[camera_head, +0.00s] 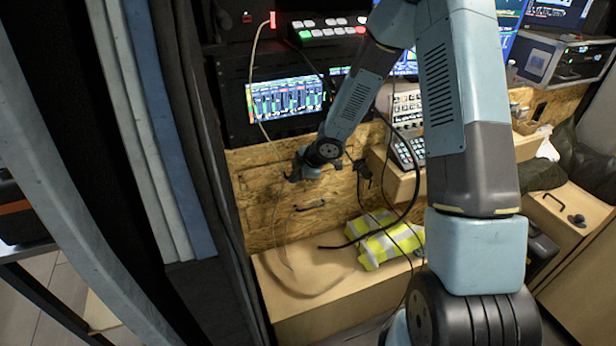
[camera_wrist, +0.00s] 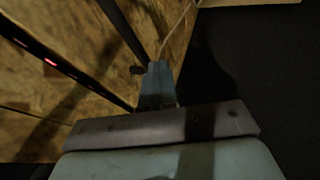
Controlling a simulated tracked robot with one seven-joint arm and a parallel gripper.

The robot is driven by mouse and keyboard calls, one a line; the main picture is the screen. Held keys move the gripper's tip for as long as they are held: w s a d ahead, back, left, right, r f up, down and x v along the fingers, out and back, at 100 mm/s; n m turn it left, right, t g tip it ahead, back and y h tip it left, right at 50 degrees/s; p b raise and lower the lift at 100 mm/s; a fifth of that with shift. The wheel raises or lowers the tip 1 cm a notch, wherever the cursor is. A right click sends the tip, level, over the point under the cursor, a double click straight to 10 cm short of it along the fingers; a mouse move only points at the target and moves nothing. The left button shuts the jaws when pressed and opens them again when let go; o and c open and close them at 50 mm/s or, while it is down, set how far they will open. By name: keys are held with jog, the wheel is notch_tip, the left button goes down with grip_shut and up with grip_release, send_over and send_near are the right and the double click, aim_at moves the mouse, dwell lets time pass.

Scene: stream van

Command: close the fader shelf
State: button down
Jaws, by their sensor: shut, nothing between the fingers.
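A wooden shelf (camera_head: 398,184) sticks out from the chipboard front under the desk, so it stands open. A control panel with rows of buttons (camera_head: 408,150) sits on it, and my arm hides its right part. I take this to be the fader shelf, though no label shows. My gripper (camera_head: 297,176) is shut and empty, left of the shelf and close to the chipboard front (camera_head: 262,205), apart from the shelf. In the wrist view the shut fingers (camera_wrist: 158,72) show near the chipboard; whether they touch it I cannot tell.
A dark handle (camera_head: 310,205) is on the chipboard. A hi-vis vest (camera_head: 385,240) lies on the light wooden bench (camera_head: 300,292) below. Loose black cables (camera_head: 412,180) hang by the shelf. A lit screen (camera_head: 286,98) is above my gripper. Dark curtains (camera_head: 180,110) stand at left.

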jog(key=s+d+r+m+t+h, duration=0.1)
jog(key=s+d+r+m+h, duration=0.25)
jog(key=d+r, duration=0.45)
jog(key=s+d+r+m+t+h, duration=0.2)
jog(key=s+d+r+m, duration=0.3)
jog(key=r, duration=0.6)
jog(key=s+d+r+m+t+h, duration=0.1)
jog(key=s+d+r+m+h, duration=0.15)
jog(key=d+r, duration=0.6)
jog(key=s+r+m+g+y, duration=0.1)
jog(key=s+r+m, duration=0.3)
jog(key=s, duration=0.7)
jog(key=s+r+m+g+y, duration=0.1)
jog(key=s+r+m, duration=0.4)
jog(key=s, duration=0.6)
jog(key=shift+a, duration=0.3)
